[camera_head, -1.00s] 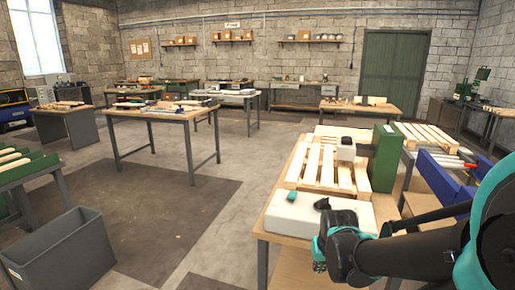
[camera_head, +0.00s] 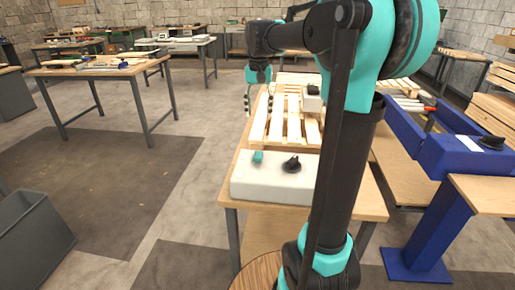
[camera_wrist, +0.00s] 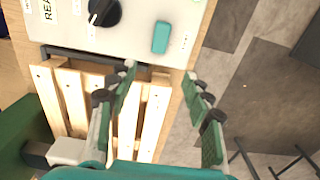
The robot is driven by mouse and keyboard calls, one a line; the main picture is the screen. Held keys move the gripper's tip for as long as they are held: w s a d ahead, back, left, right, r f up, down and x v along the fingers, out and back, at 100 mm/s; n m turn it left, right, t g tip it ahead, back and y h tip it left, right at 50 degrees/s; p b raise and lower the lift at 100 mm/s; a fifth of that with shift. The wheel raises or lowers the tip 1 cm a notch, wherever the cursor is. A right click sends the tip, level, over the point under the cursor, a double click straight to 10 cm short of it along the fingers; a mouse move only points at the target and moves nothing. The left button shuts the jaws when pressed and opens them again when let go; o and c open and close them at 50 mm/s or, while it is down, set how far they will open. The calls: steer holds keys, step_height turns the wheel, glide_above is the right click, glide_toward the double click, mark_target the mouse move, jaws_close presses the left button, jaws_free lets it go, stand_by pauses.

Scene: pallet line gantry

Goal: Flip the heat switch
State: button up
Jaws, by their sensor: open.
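A white control box (camera_head: 240,188) sits at the near end of the wooden table. It carries a teal switch (camera_head: 258,157) and a black rotary knob (camera_head: 291,164). In the wrist view, the teal switch (camera_wrist: 161,37) is at the top, right of the black knob (camera_wrist: 104,12) on the white panel. Printed labels beside the knob are partly cut off. Which control is the heat switch cannot be read. My gripper (camera_head: 260,100) is open and empty above the left edge of the slatted pallet, beyond the box. In the wrist view, its spread fingers (camera_wrist: 162,73) point toward the switch, apart from it.
The slatted wooden pallet (camera_head: 284,118) lies behind the box on the same table (camera_head: 230,197). A blue fixture (camera_head: 440,150) stands to the right. A grey bin (camera_head: 30,235) is on the floor at left. My arm hides part of the table.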

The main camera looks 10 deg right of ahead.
mark_target(258, 154)
step_height(258, 154, down, 17)
steer(key=shift+f, duration=0.1)
stand_by(0.4)
steer(key=shift+c, duration=0.5)
jaws_close()
steer(key=shift+s+a+t+h, duration=0.15)
steer(key=shift+s+t+h, duration=0.25)
steer(key=shift+t, duration=0.6)
steer(key=shift+s+t, duration=0.15)
steer(key=shift+t, duration=0.65)
steer(key=shift+o, duration=0.5)
jaws_free()
steer(key=shift+r, duration=0.25)
